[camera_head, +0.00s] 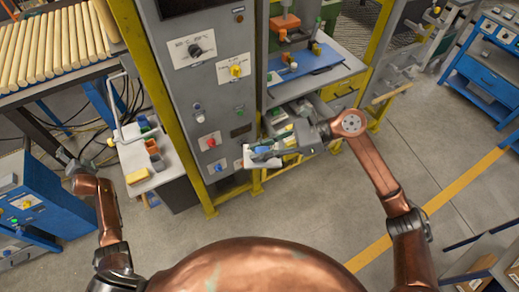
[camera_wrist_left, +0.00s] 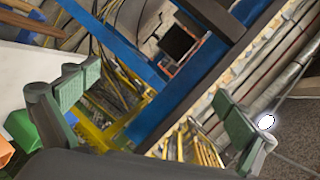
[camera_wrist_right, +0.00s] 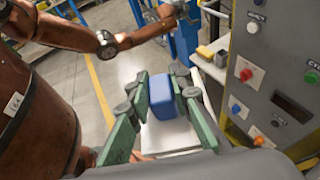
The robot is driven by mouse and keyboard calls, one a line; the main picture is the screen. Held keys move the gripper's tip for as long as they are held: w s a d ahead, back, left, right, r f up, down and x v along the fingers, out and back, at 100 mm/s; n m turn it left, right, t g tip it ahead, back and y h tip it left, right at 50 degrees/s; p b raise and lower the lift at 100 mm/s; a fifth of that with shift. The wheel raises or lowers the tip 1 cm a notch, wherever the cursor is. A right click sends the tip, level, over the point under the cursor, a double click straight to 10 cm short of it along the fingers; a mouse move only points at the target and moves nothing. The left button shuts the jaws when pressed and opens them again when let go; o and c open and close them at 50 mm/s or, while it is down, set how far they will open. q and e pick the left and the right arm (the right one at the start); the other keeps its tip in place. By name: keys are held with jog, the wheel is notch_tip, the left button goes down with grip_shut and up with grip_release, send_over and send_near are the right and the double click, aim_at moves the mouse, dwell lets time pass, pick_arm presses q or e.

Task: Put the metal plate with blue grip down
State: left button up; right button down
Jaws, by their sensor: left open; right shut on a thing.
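The metal plate (camera_wrist_right: 172,137) is a pale flat piece with a blue block-shaped grip (camera_wrist_right: 163,98) standing on it. My right gripper (camera_wrist_right: 158,106) is shut on the blue grip, its green-padded fingers on either side. In the head view the right gripper (camera_head: 262,153) holds the plate (camera_head: 247,158) in front of the grey control cabinet, beside its lower right corner. The gripper hides part of the grip there. My left gripper (camera_head: 68,160) is open and empty at the left, also seen in the left wrist view (camera_wrist_left: 155,100).
The grey control cabinet (camera_head: 222,100) has knobs and buttons. Left of it, a small side shelf (camera_head: 135,160) bears several coloured blocks. Behind my right gripper is a workbench with a blue mat (camera_head: 305,68). A blue cabinet (camera_head: 50,200) stands at left; floor at right is open.

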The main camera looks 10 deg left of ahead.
pick_arm(q)
jog(key=s+d+f+g+h, duration=0.1)
jog(key=s+d+f+h, duration=0.1)
jog(key=s+d+f, duration=0.85)
jog(key=s+d+f+g+h, duration=0.25)
jog(key=d+f, duration=0.25)
jog(key=f, duration=1)
jog(key=s+d+f+g+h, duration=0.1)
jog(key=s+d+f, duration=0.65)
jog(key=f, duration=0.45)
jog(key=s+d+f+g+h, duration=0.1)
jog(key=s+d+f, duration=0.4)
jog(key=s+d, duration=0.4)
jog(key=s+d+f+n+g+h, duration=0.1)
jog(key=s+d+f, duration=0.5)
jog(key=d, duration=0.8)
jog(key=s+d+f+g+h, duration=0.1)
jog(key=s+d+f+h, duration=0.2)
jog(key=s+d, duration=0.8)
notch_tip(320, 180, down, 3)
jog(key=shift+s+d+r+n+g, duration=0.1)
jog(key=shift+s+d+n+g, duration=0.05)
jog(key=shift+s+n+g, duration=0.25)
